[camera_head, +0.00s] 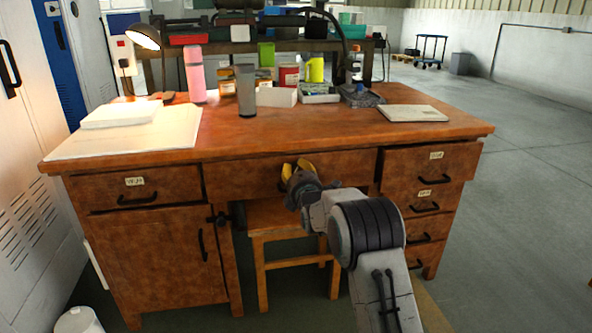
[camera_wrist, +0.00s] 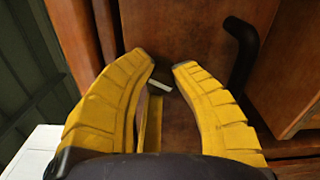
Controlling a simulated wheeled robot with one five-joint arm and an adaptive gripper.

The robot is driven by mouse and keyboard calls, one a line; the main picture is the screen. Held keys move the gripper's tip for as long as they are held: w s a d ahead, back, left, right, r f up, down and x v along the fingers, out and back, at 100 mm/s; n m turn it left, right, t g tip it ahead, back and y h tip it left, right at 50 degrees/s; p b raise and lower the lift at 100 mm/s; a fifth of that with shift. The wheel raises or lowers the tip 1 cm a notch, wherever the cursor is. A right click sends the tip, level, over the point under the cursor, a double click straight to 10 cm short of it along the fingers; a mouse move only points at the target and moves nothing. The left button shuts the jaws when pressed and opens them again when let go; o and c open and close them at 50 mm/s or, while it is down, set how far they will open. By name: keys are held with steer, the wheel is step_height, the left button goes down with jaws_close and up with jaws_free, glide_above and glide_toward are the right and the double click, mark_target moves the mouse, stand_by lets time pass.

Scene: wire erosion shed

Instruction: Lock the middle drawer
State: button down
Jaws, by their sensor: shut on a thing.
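The wooden desk's middle drawer (camera_head: 240,178) sits under the desktop's centre. It looks shut or nearly so. My gripper (camera_head: 299,166) is in front of its face and hides part of it, including most of any handle or lock there. In the wrist view my yellow fingers (camera_wrist: 166,66) point at brown wood and have a narrow gap between their tips. A small light-grey piece (camera_wrist: 160,88) shows between them; I cannot tell whether it is a key. A dark handle (camera_wrist: 243,45) stands to the right of the fingers, apart from them.
A wooden stool (camera_head: 292,231) stands under the middle drawer. Labelled drawers (camera_head: 425,160) are at the right; a drawer and cupboard (camera_head: 150,250) are at the left. Papers, a lamp (camera_head: 146,37) and cups crowd the desktop. Open floor (camera_head: 535,180) lies to the right.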

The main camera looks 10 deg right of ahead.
steer(key=m, duration=0.6)
steer(key=shift+a, duration=0.1)
steer(key=m, duration=0.6)
steer(key=shift+r, duration=0.1)
stand_by(0.5)
steer(key=c, duration=1)
jaws_free()
steer(key=shift+s, duration=5.95)
